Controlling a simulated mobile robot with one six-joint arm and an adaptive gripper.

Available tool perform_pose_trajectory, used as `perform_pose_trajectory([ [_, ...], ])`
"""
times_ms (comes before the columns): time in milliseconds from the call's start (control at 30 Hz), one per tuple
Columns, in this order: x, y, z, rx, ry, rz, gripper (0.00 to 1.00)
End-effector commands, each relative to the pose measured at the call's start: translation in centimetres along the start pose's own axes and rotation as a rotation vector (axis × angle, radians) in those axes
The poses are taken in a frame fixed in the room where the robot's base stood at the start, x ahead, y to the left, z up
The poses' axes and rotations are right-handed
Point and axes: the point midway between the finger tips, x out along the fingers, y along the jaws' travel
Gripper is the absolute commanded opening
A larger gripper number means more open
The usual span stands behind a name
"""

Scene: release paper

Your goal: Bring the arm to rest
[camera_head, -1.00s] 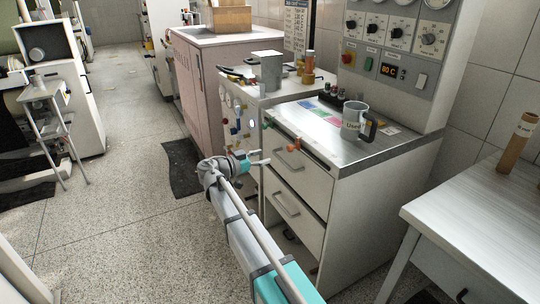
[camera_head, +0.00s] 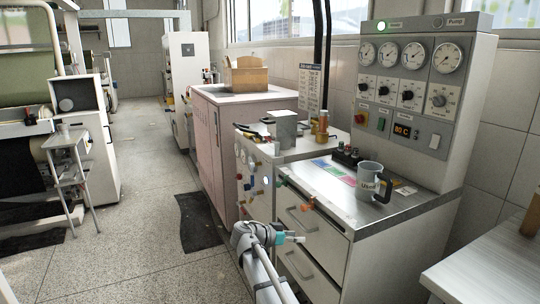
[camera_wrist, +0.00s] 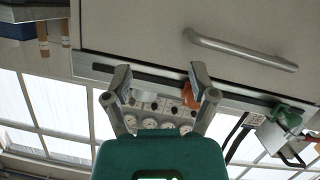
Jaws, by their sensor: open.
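My gripper (camera_head: 298,238) shows low in the middle of the head view, in front of the drawer cabinet (camera_head: 345,258). It is small there, at the end of my grey arm. In the wrist view my gripper (camera_wrist: 158,84) has its two grey fingers spread apart with nothing held between them. The picture there is upside down. The cabinet front with a bar handle (camera_wrist: 240,52) lies beyond the fingers. An orange fitting (camera_wrist: 189,96) appears beside the right finger; I cannot tell whether they touch.
A mug marked "Used" (camera_head: 367,182) stands on the cabinet top under the gauge panel (camera_head: 412,85). A metal container (camera_head: 284,130) and bottles stand behind. A pale table (camera_head: 490,270) is at the lower right. Open floor (camera_head: 140,200) lies to the left.

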Motion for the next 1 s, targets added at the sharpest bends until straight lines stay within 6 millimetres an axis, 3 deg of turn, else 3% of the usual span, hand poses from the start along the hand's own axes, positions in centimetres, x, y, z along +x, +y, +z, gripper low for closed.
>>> perform_pose_trajectory([
  [33,1.2,1.6,1.2,-0.048,-0.059,0.000,0.74],
  [200,4.3,5.2,5.0,-0.226,-0.269,-0.042,0.74],
  [433,6.5,9.8,10.1,-0.440,-0.534,-0.174,0.74],
  [700,6.5,14.7,15.1,-0.636,-0.788,-0.435,0.74],
  [1000,5.0,17.7,18.0,-0.740,-0.920,-0.706,0.74],
])
